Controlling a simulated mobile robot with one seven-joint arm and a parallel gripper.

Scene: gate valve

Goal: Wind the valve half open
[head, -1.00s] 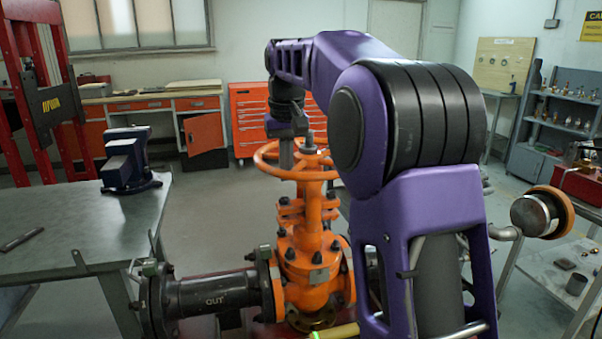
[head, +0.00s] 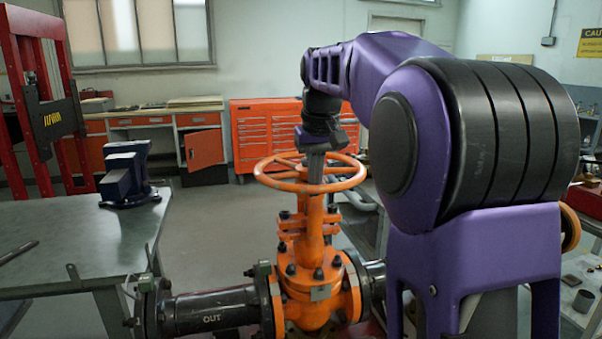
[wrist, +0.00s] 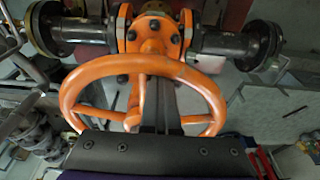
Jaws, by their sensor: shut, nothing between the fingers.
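The gate valve (head: 310,265) is orange and stands upright, with a round orange handwheel (head: 268,181) lying level on top. My gripper (head: 316,174) points down at the middle of the wheel, and its fingers look shut and empty. In the wrist view the dark fingers (wrist: 161,95) reach inside the ring of the handwheel (wrist: 207,92), beside a spoke. I cannot tell whether they touch the spoke or hub. The wheel's hub is mostly hidden behind the fingers. The valve body (wrist: 152,38) shows beyond the rim.
A metal bench (head: 75,235) with a blue vise (head: 128,178) stands at left. An orange tool cabinet (head: 262,130) is behind. My own arm blocks much of the right side.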

